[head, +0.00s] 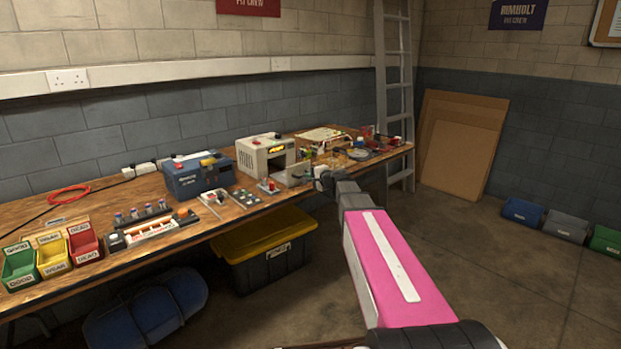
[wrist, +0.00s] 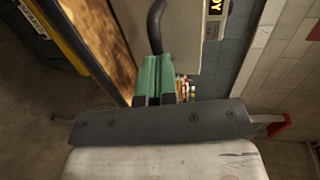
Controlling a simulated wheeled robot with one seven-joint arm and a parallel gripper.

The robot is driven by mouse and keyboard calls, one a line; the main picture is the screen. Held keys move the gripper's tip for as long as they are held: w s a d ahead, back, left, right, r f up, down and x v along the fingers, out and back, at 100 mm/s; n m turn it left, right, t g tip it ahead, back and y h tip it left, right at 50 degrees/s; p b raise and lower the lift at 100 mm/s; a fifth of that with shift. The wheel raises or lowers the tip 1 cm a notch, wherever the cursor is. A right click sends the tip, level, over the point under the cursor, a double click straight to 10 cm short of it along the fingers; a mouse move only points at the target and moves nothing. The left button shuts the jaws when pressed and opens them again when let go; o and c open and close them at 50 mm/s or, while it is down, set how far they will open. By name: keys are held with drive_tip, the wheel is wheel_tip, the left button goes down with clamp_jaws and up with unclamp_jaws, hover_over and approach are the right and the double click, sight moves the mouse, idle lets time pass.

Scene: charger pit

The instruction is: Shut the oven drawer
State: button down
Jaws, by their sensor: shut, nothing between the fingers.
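The oven (head: 265,155) is a cream box with a lit yellow display, standing on the bench in the head view. A grey part (head: 294,179), which looks like its drawer, sticks out at its lower front; how far is hard to tell. The oven's pale front also shows in the wrist view (wrist: 183,35), with a dark curved handle (wrist: 156,28) on it. My gripper (head: 322,181) is just right of the oven front. In the wrist view its green fingers (wrist: 158,62) are together and empty, close to the handle; contact is unclear.
A blue box (head: 198,177) stands left of the oven on the wooden bench (head: 85,218). Small panels sit near the front edge. Several small items crowd the bench's right end. A black bin with a yellow lid (head: 265,245) is underneath.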

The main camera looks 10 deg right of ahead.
drive_tip(key=r+x, duration=0.1)
drive_tip(key=x, duration=0.3)
drive_tip(key=r+x, duration=0.1)
drive_tip(key=x, duration=0.4)
drive_tip(key=r+x, duration=0.1)
drive_tip(key=x, duration=0.4)
drive_tip(key=shift+w+a+f, duration=0.1)
drive_tip(key=shift+w, duration=0.35)
drive_tip(key=shift+w+a, duration=0.25)
drive_tip(key=shift+w, duration=0.15)
